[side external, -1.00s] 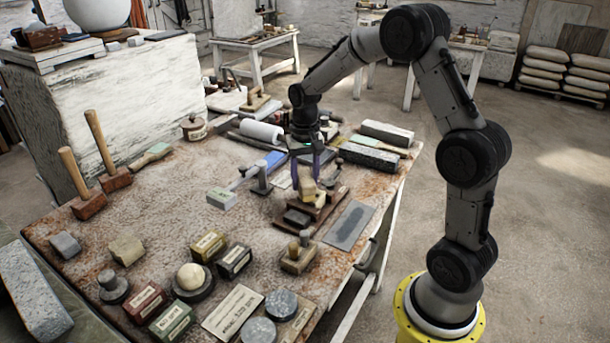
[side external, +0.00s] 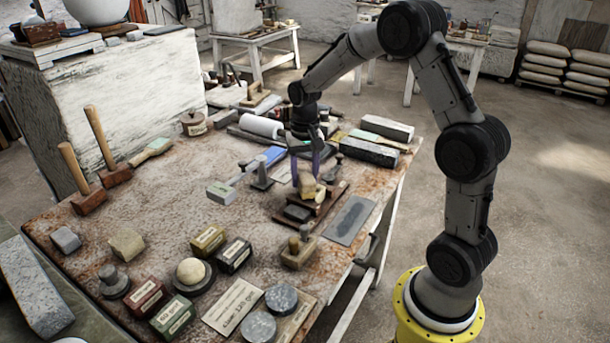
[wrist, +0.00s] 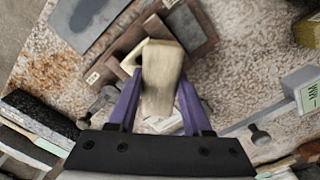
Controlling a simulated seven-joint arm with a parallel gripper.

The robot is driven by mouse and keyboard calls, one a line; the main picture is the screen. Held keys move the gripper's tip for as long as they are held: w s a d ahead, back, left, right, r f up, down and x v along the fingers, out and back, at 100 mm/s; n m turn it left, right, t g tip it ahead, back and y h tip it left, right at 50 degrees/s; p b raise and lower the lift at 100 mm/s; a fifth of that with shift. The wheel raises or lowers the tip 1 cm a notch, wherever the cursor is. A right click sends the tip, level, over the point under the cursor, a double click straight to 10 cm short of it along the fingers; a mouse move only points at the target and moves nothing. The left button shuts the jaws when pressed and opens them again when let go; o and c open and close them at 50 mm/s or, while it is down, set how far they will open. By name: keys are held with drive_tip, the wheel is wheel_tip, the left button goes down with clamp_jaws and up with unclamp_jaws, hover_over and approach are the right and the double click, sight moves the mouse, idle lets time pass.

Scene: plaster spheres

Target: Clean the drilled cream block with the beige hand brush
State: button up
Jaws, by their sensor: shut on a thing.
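My gripper (side external: 307,178), with purple fingers, is shut on a beige block-shaped thing (wrist: 163,80), which looks like the hand brush. It also shows in the side view (side external: 307,188), over a brown wooden stand (side external: 331,203). In the wrist view, a cream piece with a dark hole (wrist: 130,60), which looks like the drilled block, shows beside the brush's upper left end. The brush hides most of it, and I cannot tell whether they touch. The brush's underside and bristles cannot be made out.
A dark block (side external: 297,213) lies on the stand. A grey slab (side external: 350,221) is to the right, and a knobbed wooden tool (side external: 298,251) is in front. Long stone bars (side external: 368,152) lie behind. The table's left middle is freer.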

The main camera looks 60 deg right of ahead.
drive_tip(key=shift+w+d, duration=0.75)
drive_tip(key=shift+d, duration=0.05)
drive_tip(key=shift+a, duration=0.1)
drive_tip(key=shift+s+a, duration=1.5)
drive_tip(key=shift+s, duration=0.05)
drive_tip(key=shift+w+d, duration=1.55)
drive_tip(key=shift+s+a, duration=1.55)
